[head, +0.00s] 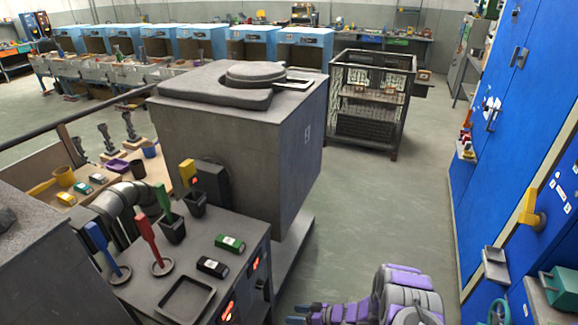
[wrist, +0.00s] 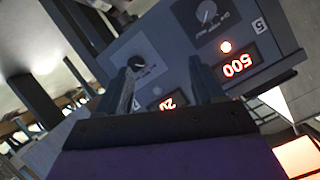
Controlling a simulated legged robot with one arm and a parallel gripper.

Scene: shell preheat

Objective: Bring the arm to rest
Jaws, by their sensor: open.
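My purple arm (head: 400,295) shows at the bottom of the head view, low over the floor. My gripper (head: 298,314) points left towards the grey control cabinet (head: 252,245) and is apart from it as far as I can see. In the wrist view my gripper (wrist: 165,85) is open, its two dark fingers spread with nothing between them.
The cabinet top holds coloured handled tools, small boxes and a black tray (head: 186,300). A large grey furnace block (head: 230,150) stands behind it. Blue lockers (head: 520,120) with protruding handles line the right. A wire cage cart (head: 370,100) stands farther back. The central floor (head: 375,200) is clear.

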